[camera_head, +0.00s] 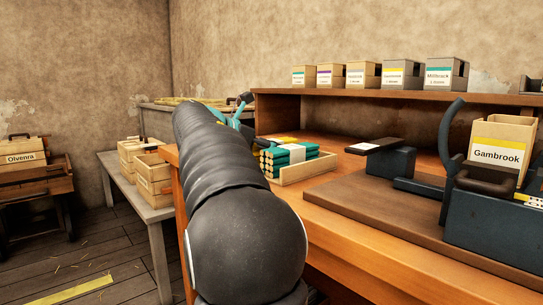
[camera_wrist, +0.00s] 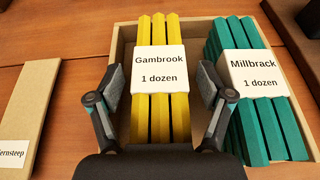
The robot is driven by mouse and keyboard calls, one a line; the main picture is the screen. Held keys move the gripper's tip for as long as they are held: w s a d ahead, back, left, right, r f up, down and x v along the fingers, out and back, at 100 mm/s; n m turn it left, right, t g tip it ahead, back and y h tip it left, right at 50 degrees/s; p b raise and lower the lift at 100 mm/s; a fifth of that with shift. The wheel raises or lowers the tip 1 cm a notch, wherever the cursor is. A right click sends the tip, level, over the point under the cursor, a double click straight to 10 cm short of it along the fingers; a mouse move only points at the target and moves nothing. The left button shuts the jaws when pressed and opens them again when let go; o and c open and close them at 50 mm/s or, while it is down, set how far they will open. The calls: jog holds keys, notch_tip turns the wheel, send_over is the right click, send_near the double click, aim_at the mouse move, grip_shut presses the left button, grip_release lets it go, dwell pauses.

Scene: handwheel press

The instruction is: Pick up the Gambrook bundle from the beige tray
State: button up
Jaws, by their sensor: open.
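The Gambrook bundle is a row of yellow sticks (camera_wrist: 161,118) with a white label reading "Gambrook 1 dozen" (camera_wrist: 160,73) in the wrist view. It lies in the beige tray (camera_wrist: 122,43), beside a teal bundle labelled "Millbrack 1 dozen" (camera_wrist: 254,75). My gripper (camera_wrist: 164,92) is open, with one finger on each side of the Gambrook bundle; I cannot tell whether the fingers touch it. In the head view the tray (camera_head: 308,170) stands on the wooden bench, with teal sticks showing. My arm hides much of the gripper and the yellow bundle there.
A flat beige piece labelled "ernsteep" (camera_wrist: 32,110) lies left of the tray. A dark press (camera_head: 489,220) with a box labelled Gambrook (camera_head: 503,139) stands on the right. Several labelled boxes (camera_head: 364,75) line the shelf. Wooden boxes (camera_head: 153,172) stand on the grey side table.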

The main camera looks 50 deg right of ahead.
jog(key=c, duration=1.3)
jog(key=shift+o, duration=0.2)
jog(key=shift+r, duration=0.15)
